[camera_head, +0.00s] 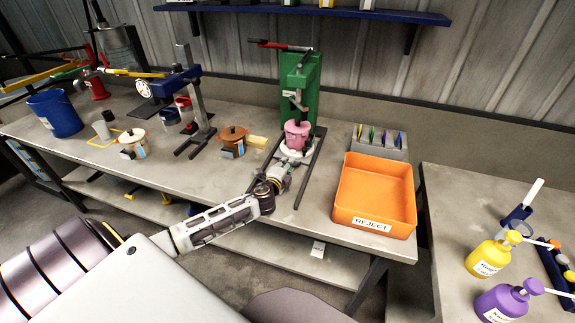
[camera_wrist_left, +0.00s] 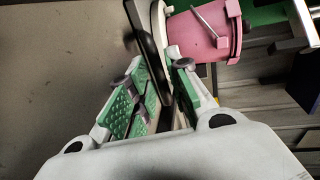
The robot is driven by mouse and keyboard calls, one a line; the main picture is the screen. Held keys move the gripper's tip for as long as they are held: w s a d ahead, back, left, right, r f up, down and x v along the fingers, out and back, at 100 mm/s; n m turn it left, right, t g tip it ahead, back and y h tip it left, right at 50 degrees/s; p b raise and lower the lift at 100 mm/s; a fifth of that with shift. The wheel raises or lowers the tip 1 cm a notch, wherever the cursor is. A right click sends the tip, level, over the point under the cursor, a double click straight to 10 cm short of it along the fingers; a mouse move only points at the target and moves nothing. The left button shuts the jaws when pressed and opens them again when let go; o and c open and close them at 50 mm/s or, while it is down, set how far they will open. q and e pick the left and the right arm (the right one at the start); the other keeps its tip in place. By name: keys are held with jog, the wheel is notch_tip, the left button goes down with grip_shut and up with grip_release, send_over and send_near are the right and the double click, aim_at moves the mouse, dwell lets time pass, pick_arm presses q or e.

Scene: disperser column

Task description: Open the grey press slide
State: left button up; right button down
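The green press (camera_head: 300,82) stands at the back of the bench with a red-handled lever on top. At its foot, a pink bucket (camera_head: 297,134) sits on a pale round plate (camera_head: 298,152) between dark grey rails (camera_head: 311,172). I cannot clearly tell the slide from its rails. My left gripper (camera_head: 284,169) is just in front of the plate, between the rails. In the left wrist view the left gripper (camera_wrist_left: 158,76) has its green-padded fingers apart. A dark bar (camera_wrist_left: 146,38) runs from the plate's edge towards the gap; contact is unclear. My right gripper is not in view.
An orange REJECT bin (camera_head: 375,193) stands close right of the rails, with a grey rack (camera_head: 379,140) behind. Left are a yellow block (camera_head: 258,142), a brown-topped pot (camera_head: 232,138) and a blue-headed stand (camera_head: 196,105). Bare bench shows at the front left.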

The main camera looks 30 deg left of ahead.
pick_arm(q)
jog(key=shift+w+a+f, duration=0.15)
jog(key=shift+w, duration=0.55)
grip_shut()
